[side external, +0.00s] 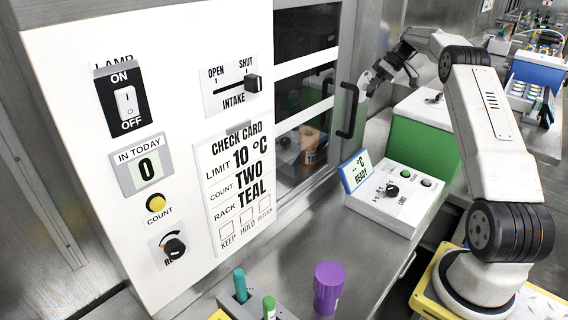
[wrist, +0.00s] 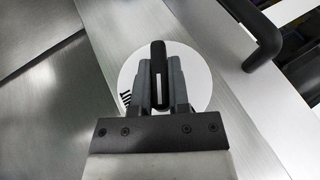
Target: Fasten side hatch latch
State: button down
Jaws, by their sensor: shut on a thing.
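The hatch latch shows in the wrist view as a black lever (wrist: 158,54) with a white line, on a round white disc (wrist: 196,78). The lever points up in that picture. My gripper (wrist: 160,75) is shut on the lever, with one grey finger on each side. Dark lettering at the disc's lower left is partly hidden by my gripper. In the side external view my gripper (side external: 376,78) is at the metal wall right of the glazed door, against the white disc (side external: 364,82). The lever itself is hard to make out there.
A black door handle (side external: 349,110) stands out left of the latch and shows at upper right in the wrist view (wrist: 262,35). A green and white box (side external: 421,130) and a control box (side external: 385,198) stand below my arm.

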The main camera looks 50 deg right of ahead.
jog(key=shift+w+r+m+y, duration=0.15)
jog(key=shift+m+y, duration=0.15)
jog(key=shift+y, duration=0.9)
jog(key=c, duration=0.7)
grip_release()
jog(key=shift+o, duration=0.5)
jog(key=shift+h, duration=1.2)
